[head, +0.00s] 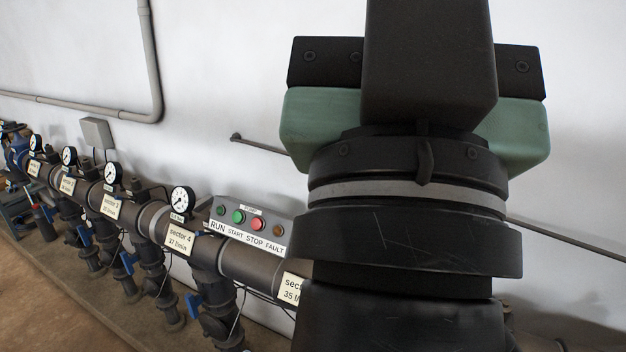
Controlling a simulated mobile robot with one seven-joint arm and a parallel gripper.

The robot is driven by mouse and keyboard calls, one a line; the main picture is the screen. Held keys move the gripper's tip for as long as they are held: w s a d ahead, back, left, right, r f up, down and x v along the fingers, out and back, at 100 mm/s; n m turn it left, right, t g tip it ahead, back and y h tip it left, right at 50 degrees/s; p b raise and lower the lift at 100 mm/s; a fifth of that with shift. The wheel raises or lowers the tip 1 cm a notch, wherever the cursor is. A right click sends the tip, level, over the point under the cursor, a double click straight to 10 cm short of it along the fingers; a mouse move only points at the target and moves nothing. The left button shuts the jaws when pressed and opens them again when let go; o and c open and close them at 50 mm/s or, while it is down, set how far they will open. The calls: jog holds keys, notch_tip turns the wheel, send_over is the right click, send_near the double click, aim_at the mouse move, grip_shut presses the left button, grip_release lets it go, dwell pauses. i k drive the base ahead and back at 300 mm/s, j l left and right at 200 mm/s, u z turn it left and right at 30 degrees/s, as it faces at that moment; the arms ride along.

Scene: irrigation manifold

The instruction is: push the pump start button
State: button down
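The pump control box (232,205) is a grey panel mounted above the main pipe, left of my arm. Its face carries a label strip reading RUN, START, STOP, FAULT. The green start button (238,216) is second from the left, above the word START. The red stop button (257,223) is to its right. My gripper (425,80) is large in the foreground at right, seen from behind, with a green and black body. It is apart from the box in the picture. Its fingertips cannot be made out, so its opening is hidden.
A small green RUN lamp (220,210) and an amber FAULT lamp (278,230) flank the buttons. A pressure gauge (182,199) stands just left of the box. Valves with blue handles (193,301) hang below the dark pipe. White wall lies behind; my arm hides the pipe's right part.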

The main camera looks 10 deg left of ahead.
aim_at(237, 216)
jog(key=i+j+u, duration=0.6)
jog(key=i, duration=0.3)
jog(key=l, duration=0.1)
